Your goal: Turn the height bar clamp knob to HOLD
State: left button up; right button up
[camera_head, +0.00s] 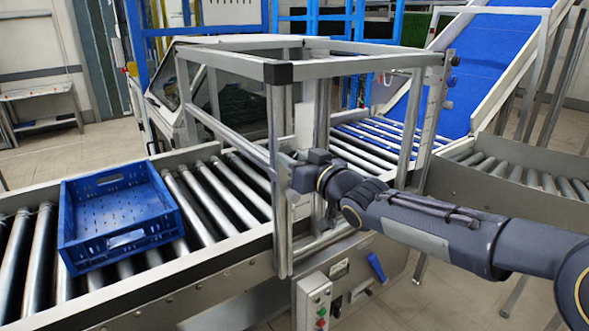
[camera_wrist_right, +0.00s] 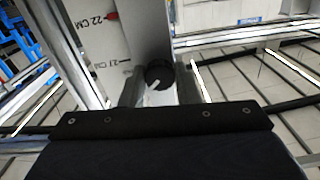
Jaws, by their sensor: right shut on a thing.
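The clamp knob (camera_wrist_right: 159,74) is black and round with a white pointer line, on a grey metal post (camera_wrist_right: 146,30) in the right wrist view. The pointer slants toward the lower left; no HOLD lettering can be read. My right gripper (camera_wrist_right: 160,88) is shut on the knob, one finger on each side. In the head view my right gripper (camera_head: 284,168) is at the near upright of the metal frame (camera_head: 277,110), and its fingertips and the knob are hard to make out there. A white scale (camera_wrist_right: 98,35) with 22 CM and a red mark is beside the post. My left gripper is not in view.
A blue crate (camera_head: 75,236) sits on the roller conveyor (camera_head: 205,205) left of the frame. A control box (camera_head: 314,300) with buttons is below the gripper, with a blue handle (camera_head: 377,267) beside it. A blue inclined belt (camera_head: 485,60) rises behind.

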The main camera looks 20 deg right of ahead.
jog(key=n+b, duration=0.2)
jog(key=n, duration=0.3)
jog(key=shift+f+n, duration=0.1)
jog(key=shift+n, duration=0.2)
jog(key=shift+n+b, duration=0.7)
jog(key=shift+n, duration=1.4)
jog(key=o, duration=1)
jog(key=p+v, duration=0.2)
jog(key=v, duration=0.5)
jog(key=shift+s+d, duration=0.15)
jog(key=shift+s, duration=0.2)
